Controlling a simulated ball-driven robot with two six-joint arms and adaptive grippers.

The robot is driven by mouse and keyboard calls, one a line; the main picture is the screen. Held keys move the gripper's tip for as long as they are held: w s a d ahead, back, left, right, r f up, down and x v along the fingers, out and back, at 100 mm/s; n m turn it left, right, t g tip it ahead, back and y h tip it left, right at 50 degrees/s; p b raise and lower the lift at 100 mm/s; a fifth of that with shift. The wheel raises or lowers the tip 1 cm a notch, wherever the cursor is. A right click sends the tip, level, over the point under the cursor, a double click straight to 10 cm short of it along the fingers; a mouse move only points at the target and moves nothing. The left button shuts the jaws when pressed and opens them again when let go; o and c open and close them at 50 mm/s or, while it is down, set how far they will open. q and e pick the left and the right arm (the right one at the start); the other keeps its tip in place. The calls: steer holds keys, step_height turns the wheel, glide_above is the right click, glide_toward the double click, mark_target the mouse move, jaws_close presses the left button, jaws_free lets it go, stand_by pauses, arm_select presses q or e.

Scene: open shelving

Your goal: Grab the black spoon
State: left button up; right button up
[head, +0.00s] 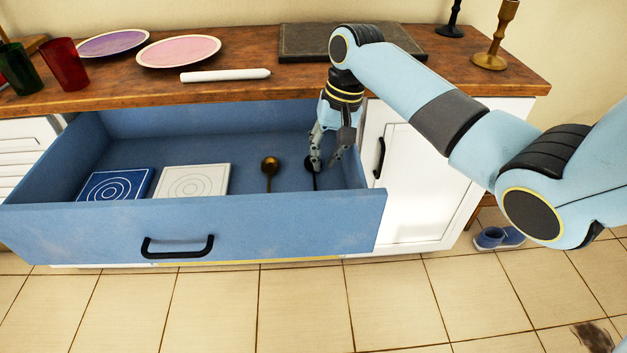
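The black spoon (311,182) lies in the open blue drawer (200,218), near its right end. Its upper part is hidden by my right gripper. My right gripper (326,167) reaches down into the drawer from above, with its fingers spread apart at the spoon's bowl end. I cannot tell whether a finger touches the spoon. A brown-gold spoon (269,170) lies to the left of the black one. My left gripper is not in view.
A blue coaster (115,185) and a white coaster (191,181) lie in the drawer's left half. The wooden countertop (250,92) behind holds plates, cups, a white rolling-pin-like stick (225,75), a dark board (300,42) and candlesticks. Blue shoes (498,238) stand on the floor.

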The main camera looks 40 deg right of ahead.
mark_target(316, 186)
steer(key=shift+w+a+f, duration=0.1)
steer(key=shift+a+f, duration=0.05)
steer(key=shift+f, duration=0.8)
steer(key=f, duration=0.1)
steer(key=f+b, duration=0.1)
steer(key=f, duration=0.1)
steer(key=a+f+b, duration=0.1)
steer(key=f, duration=0.1)
steer(key=shift+w+f, duration=0.1)
steer(key=shift+w, duration=0.2)
steer(key=shift+c, duration=0.3)
jaws_close()
